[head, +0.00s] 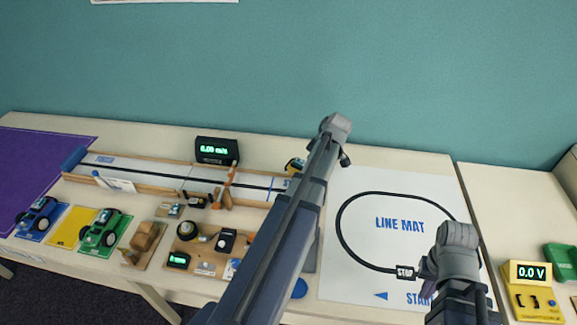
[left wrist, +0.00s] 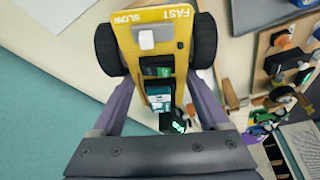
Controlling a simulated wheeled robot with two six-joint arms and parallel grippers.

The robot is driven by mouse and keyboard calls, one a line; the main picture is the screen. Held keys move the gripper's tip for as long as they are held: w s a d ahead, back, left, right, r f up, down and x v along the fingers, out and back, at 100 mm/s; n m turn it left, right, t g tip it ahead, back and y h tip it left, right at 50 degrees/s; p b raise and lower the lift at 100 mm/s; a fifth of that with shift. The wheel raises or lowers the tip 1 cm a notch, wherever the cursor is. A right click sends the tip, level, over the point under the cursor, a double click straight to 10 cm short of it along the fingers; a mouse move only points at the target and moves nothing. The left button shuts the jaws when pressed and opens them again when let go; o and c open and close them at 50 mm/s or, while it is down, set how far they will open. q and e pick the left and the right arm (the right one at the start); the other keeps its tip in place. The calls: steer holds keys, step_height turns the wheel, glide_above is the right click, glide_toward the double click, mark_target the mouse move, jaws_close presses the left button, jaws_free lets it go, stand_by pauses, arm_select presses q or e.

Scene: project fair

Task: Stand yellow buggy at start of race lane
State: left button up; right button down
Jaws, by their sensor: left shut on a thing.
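The yellow buggy (left wrist: 160,25) fills the middle of the left wrist view, with dark wheels at its sides and a FAST/SLOW switch panel. My left gripper (left wrist: 160,85) is shut on it, one purple finger on each side. In the head view a small part of the buggy (head: 294,165) shows beside my left arm, which hides the rest and the left gripper. The race lane (head: 150,177) is a long wood-edged track with a dark centre line; my arm covers its right end. My right gripper (head: 428,270) is over the line mat; its jaws are unclear.
A speed display (head: 216,150) stands behind the lane, and an orange gate (head: 230,185) straddles it. Blue (head: 38,218) and green (head: 102,228) buggies stand on mats beside an empty yellow mat (head: 72,228). The line mat (head: 400,210) is flat. A voltmeter (head: 532,290) sits at right.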

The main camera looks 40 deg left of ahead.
mark_target(288, 168)
arm_select(q)
steer(key=s+a+n, duration=0.1)
steer(key=a, duration=0.1)
steer(key=s+a+n+g, duration=0.1)
steer(key=n, duration=0.1)
steer(key=s+a+n, duration=0.1)
steer(key=a, duration=0.1)
steer(key=shift+s+a+n+g, duration=0.25)
steer(key=shift+a+n+g, duration=0.05)
steer(key=shift+g, duration=0.1)
steer(key=shift+f, duration=0.1)
arm_select(e)
steer(key=shift+f, duration=0.15)
